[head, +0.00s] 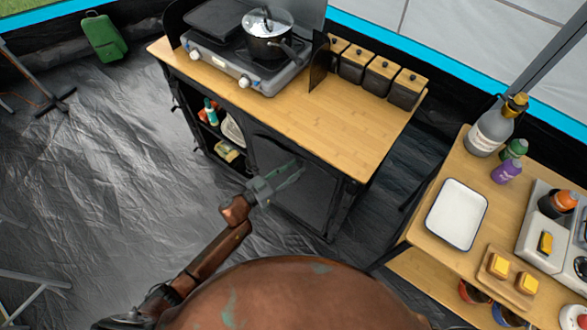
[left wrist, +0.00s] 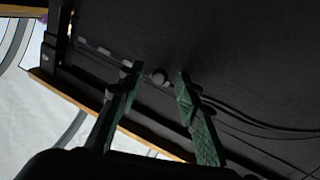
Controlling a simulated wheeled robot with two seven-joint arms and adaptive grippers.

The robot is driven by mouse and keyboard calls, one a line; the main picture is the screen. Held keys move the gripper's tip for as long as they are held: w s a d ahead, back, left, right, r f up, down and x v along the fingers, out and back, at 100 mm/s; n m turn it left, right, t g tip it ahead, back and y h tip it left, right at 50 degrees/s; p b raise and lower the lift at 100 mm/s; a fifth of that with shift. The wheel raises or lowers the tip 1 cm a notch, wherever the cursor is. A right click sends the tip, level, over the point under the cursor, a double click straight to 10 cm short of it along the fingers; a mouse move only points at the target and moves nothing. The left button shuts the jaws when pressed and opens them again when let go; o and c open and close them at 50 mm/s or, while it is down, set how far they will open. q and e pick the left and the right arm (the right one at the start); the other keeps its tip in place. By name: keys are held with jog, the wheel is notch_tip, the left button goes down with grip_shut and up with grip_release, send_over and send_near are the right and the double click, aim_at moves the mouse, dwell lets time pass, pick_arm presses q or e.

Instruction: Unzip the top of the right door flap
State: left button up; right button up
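The right door flap (head: 312,205) is a dark fabric panel on the front of the wooden-topped kitchen stand, and it looks closed. My left gripper (head: 292,175) is in front of its upper part. In the left wrist view the dark flap (left wrist: 235,40) fills much of the picture. The two green fingers of my left gripper (left wrist: 158,80) are apart there. A small round grey knob (left wrist: 159,77), perhaps the zip pull, shows between the fingertips; I cannot tell whether they touch it. Right of it, dark wavy lines cross the fabric. My right gripper is not in view.
A stove (head: 232,62) with a pot (head: 268,42) and several wood-lidded canisters (head: 382,76) stand on the worktop (head: 320,125). Open shelves (head: 218,140) lie left of the flap. A second table (head: 420,228) with a white tray (head: 457,215) stands to the right. The floor at left is mostly clear.

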pick_arm(q)
jog(key=shift+w, duration=0.1)
grip_shut()
dwell(0.3)
dwell(0.4)
